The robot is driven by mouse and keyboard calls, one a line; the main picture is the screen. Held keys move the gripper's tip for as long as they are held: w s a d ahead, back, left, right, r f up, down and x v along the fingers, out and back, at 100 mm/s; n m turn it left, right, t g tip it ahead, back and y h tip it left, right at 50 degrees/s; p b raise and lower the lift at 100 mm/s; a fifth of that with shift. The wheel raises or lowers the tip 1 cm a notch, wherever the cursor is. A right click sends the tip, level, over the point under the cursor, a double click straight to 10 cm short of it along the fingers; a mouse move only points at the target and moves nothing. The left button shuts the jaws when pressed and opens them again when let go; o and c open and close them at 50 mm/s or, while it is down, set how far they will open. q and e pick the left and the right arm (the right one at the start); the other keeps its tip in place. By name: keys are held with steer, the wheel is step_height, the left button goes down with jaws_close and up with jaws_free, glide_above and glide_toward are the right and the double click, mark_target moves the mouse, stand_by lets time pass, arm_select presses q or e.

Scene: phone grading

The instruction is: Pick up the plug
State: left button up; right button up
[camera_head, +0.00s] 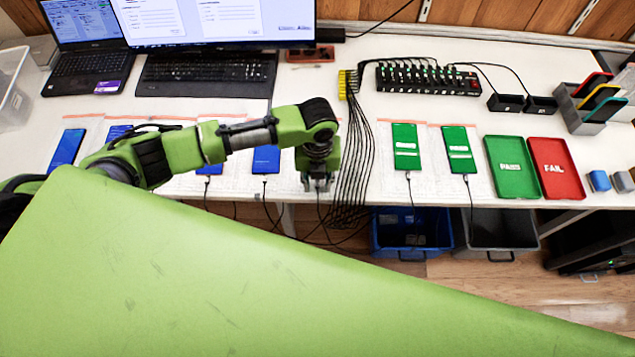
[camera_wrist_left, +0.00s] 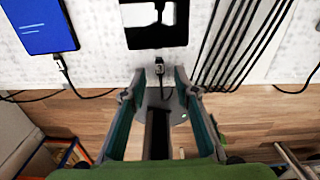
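My left gripper (camera_head: 318,186) hangs over the front edge of the table, in front of a phone that my arm mostly hides in the head view. In the left wrist view, my left gripper (camera_wrist_left: 158,82) is open, with one finger on each side of a small dark plug (camera_wrist_left: 159,67). The plug stands at the near end of a black phone (camera_wrist_left: 156,28) with white patches on it. Whether the plug is fully seated in the phone I cannot tell. My right gripper is not in view.
A blue-screen phone (camera_wrist_left: 38,24) with its own cable lies to the left. A bundle of black cables (camera_head: 357,150) hangs over the table edge close on the right. Green-screen phones (camera_head: 406,148), a green PASS tray (camera_head: 512,166) and a red FAIL tray (camera_head: 556,167) lie further right.

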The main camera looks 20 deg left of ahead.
arm_select(q)
steer(key=shift+f, duration=0.3)
stand_by(0.7)
jaws_close()
